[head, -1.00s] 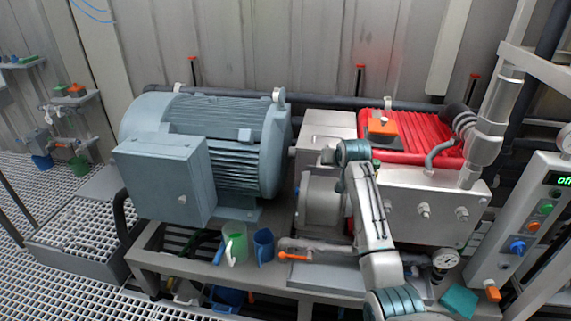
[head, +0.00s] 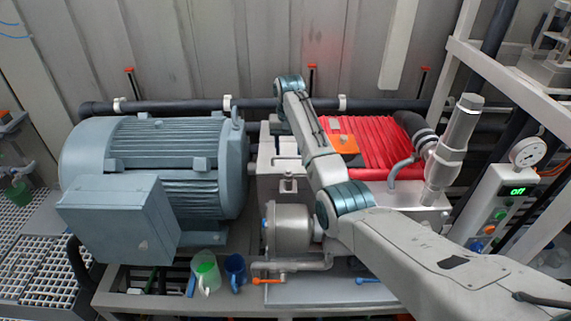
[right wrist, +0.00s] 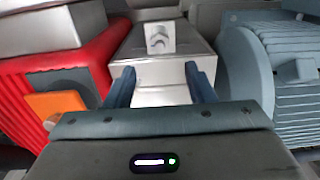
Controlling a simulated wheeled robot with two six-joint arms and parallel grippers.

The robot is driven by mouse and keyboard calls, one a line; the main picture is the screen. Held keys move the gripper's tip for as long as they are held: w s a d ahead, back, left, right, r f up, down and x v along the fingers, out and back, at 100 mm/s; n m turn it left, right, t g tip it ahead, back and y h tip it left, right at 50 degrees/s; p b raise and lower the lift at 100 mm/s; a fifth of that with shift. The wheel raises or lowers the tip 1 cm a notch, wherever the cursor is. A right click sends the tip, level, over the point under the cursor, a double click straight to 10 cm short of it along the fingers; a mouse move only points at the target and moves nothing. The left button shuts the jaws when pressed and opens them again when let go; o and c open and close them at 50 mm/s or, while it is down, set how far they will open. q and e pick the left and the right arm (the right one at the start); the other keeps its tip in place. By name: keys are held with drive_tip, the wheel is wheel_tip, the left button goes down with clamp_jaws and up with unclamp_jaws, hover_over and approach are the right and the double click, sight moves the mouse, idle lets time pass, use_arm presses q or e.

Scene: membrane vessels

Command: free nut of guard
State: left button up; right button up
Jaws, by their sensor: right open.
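The guard is a silver box (head: 268,185) between the blue-grey motor and the red-covered pump. A small pale metal nut-like piece (head: 289,184) stands on it. In the right wrist view, this nut (right wrist: 160,38) stands upright on the guard's top (right wrist: 160,73), beyond the fingers. My right gripper (right wrist: 160,70) is open and empty, its two dark blue fingers spread apart over the guard, pointing toward the nut. I see no contact with the nut. In the head view, my right arm hides part of the guard. My left gripper is out of view.
The motor (head: 165,165) is close on the guard's left. The red ribbed cover (head: 385,145) with an orange part (head: 343,143) is close on its right. A dark pipe (head: 180,106) runs behind.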

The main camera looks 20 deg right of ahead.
sight(289, 173)
wheel_tip(289, 173, down, 8)
drive_tip(key=shift+w+p, duration=0.1)
drive_tip(key=shift+p, duration=0.5)
drive_tip(key=shift+f, duration=0.7)
drive_tip(key=shift+f, duration=0.1)
drive_tip(key=shift+c, duration=0.2)
drive_tip(key=c, duration=1)
